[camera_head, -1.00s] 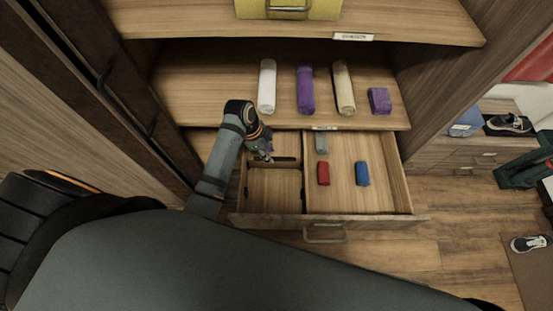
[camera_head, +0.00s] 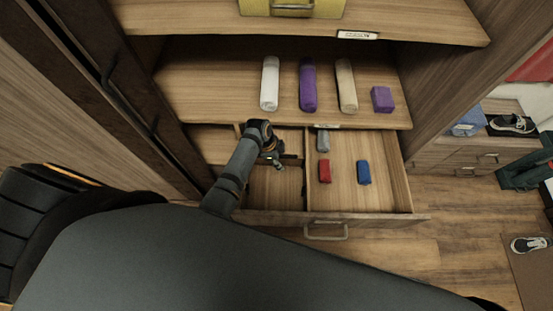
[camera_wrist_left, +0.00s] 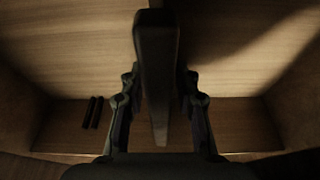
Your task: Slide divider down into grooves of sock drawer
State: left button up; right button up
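The sock drawer (camera_head: 385,217) is pulled out below the shelf. My left gripper (camera_head: 277,165) is over its left compartment, pointing down. In the left wrist view the divider (camera_wrist_left: 158,50), a dark bar seen nearly edge-on, stands between the fingers of my left gripper (camera_wrist_left: 159,78), which look closed on it. Two short dark parallel strips (camera_wrist_left: 92,112), perhaps a groove, show at left on the wood. The divider's lower edge and any contact with the drawer cannot be made out. My right gripper is not in view.
The right compartment holds a grey roll (camera_head: 323,141), a red roll (camera_head: 324,171) and a blue roll (camera_head: 363,172). The shelf above (camera_head: 215,95) carries white, purple and beige rolls and a small purple one. A dark cabinet door (camera_head: 130,90) is close at left.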

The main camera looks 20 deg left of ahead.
pick_arm(q)
jog(key=c, duration=0.6)
grip_shut()
